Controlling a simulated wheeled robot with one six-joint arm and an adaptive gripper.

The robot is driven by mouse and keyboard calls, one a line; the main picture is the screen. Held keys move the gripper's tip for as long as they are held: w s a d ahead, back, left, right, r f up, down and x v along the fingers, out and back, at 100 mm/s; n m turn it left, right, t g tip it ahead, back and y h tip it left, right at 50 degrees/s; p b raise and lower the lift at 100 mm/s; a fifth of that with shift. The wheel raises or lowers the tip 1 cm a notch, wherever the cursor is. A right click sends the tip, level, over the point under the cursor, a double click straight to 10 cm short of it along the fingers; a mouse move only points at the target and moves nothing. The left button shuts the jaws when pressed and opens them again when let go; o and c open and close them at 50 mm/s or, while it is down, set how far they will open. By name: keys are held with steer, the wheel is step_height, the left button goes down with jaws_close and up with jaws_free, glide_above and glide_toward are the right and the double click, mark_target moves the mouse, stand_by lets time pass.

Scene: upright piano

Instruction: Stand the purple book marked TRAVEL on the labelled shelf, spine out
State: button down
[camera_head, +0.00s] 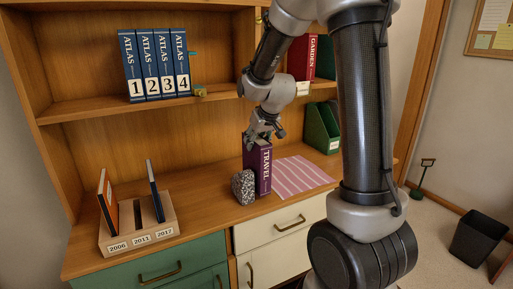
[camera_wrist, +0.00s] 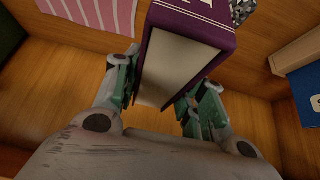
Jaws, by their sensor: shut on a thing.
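The purple book marked TRAVEL (camera_head: 264,172) stands upright on the wooden desk top, its lettered spine facing the front. My gripper (camera_head: 262,134) reaches down from above and is shut on the book's upper part. In the wrist view the purple book (camera_wrist: 197,26) shows its pale page block between the two green-padded fingers (camera_wrist: 160,95). The upper shelf (camera_head: 110,108) holds blue ATLAS volumes (camera_head: 154,65) at left. A red GARDEN book (camera_head: 322,57) stands at right, with a white label (camera_head: 303,88) near its foot. My arm hides part of that shelf.
A speckled stone block (camera_head: 243,187) stands just left of the book. A pink striped cloth (camera_head: 295,178) lies to its right. A green file holder (camera_head: 322,127) stands behind. A wooden year-labelled rack (camera_head: 140,230) with two slim books is at front left.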

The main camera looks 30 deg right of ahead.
steer(key=shift+f, duration=1.35)
steer(key=c, duration=0.9)
jaws_free()
steer(key=shift+o, duration=0.2)
